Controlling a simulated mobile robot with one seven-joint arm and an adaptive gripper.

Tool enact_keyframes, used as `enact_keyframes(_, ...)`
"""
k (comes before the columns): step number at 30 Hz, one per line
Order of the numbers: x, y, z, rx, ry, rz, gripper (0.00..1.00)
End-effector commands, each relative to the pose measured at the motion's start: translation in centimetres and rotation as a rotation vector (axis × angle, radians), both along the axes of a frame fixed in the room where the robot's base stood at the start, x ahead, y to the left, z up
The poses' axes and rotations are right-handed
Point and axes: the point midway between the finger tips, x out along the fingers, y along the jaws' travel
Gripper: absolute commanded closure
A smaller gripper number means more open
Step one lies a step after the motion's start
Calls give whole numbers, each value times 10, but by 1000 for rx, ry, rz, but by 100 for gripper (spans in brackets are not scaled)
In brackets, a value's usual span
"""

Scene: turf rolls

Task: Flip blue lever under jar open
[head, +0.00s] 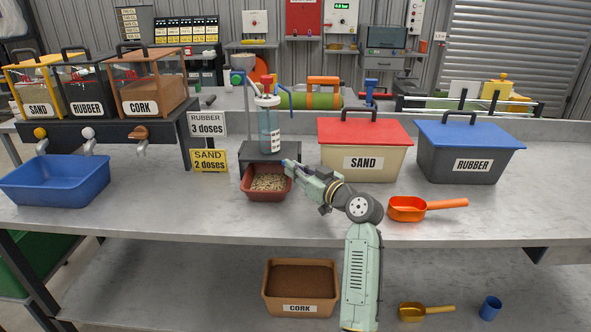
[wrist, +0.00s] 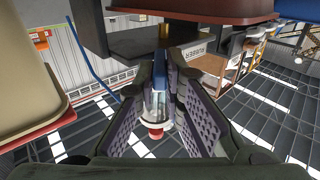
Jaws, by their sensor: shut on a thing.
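My gripper (head: 289,165) reaches in from the right, just under the jar's base. A red-brown tray (head: 268,194) of pale grains sits below the stand.
A SAND box (head: 363,145) with a red lid is close right of my arm, and a grey RUBBER box (head: 462,155) stands beyond. An orange scoop (head: 408,209) lies in front. A blue basin (head: 57,182) is at left. The front bench between basin and tray is clear.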

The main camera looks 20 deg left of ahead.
Motion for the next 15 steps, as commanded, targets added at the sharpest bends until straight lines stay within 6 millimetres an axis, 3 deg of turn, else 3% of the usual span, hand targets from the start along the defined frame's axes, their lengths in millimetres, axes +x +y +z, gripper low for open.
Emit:
enact_keyframes(6, 6, -3, -8, -1, -2, 72, 100)
enact_keyframes(15, 11, -5, -3, -1, 0, 200, 100)
